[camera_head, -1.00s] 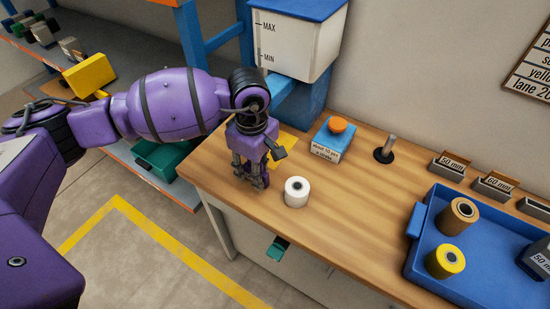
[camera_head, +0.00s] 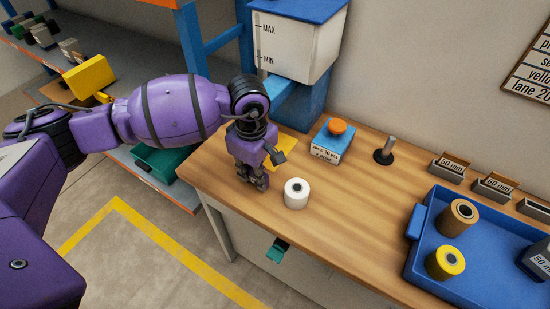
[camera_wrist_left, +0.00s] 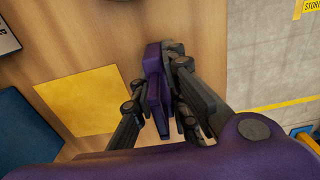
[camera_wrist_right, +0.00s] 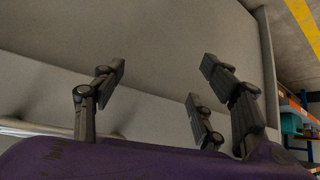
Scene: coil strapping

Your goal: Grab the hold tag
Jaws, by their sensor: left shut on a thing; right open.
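My left gripper (camera_head: 254,180) is low over the left end of the wooden bench. In the left wrist view its fingers (camera_wrist_left: 156,115) are shut on a flat purple piece (camera_wrist_left: 154,75), which looks like the hold tag. The piece stands on edge between the fingers; no writing on it can be read. In the head view the gripper mostly hides it. My right gripper (camera_wrist_right: 155,85) shows only in its wrist view, open and empty, facing a plain grey surface.
A yellow sheet (camera_head: 286,151) lies behind the left gripper. A white roll (camera_head: 296,193) stands close to its right. A blue box with an orange knob (camera_head: 337,127), a metal peg (camera_head: 387,150) and a blue tray (camera_head: 390,263) with rolls are farther right. The bench middle is clear.

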